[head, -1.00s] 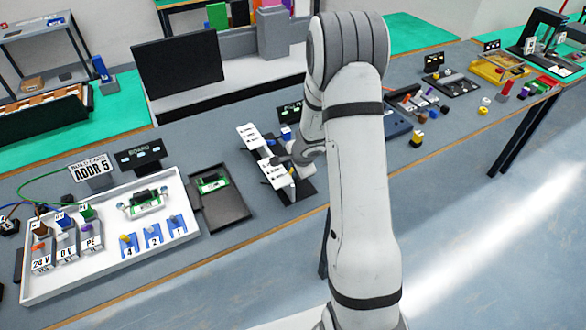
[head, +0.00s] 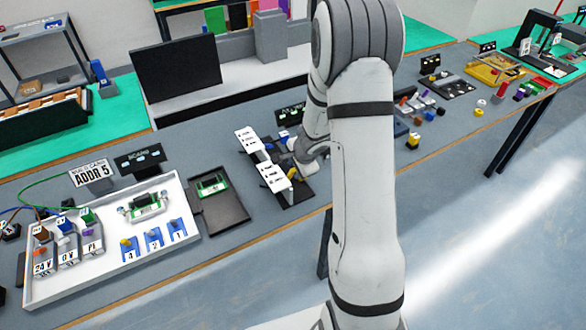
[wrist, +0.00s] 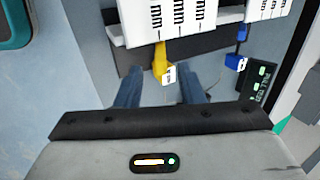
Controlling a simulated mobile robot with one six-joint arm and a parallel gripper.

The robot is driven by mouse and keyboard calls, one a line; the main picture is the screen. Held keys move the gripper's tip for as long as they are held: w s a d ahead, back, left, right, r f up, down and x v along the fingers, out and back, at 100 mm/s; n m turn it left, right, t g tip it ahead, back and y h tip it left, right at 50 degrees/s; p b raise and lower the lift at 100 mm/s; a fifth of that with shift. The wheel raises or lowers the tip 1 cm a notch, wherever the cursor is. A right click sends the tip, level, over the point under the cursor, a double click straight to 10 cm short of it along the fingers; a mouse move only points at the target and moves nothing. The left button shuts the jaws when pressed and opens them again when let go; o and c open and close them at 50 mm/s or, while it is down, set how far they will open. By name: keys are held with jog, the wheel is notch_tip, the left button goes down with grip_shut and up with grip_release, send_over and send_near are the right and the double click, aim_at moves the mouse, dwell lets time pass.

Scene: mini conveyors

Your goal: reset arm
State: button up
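A yellow piece with a white tag (wrist: 161,60) hangs below a white panel with black marks (wrist: 180,14), just ahead of the gap between the fingers. I cannot tell its exact depth from the fingertips, but neither finger is seen to press on it. In the head view my arm bends over the bench, and its links hide most of the gripper beside the white panels (head: 272,176).
A blue piece (wrist: 236,62) and a dark display (wrist: 258,85) are to the gripper's right. In the head view, a white tray (head: 100,283) with modules and a black tray (head: 222,216) stand left of the arm. Small parts (head: 413,140) lie right of it.

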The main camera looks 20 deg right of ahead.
jog(key=shift+p+v, duration=0.3)
jog(key=shift+v, duration=1)
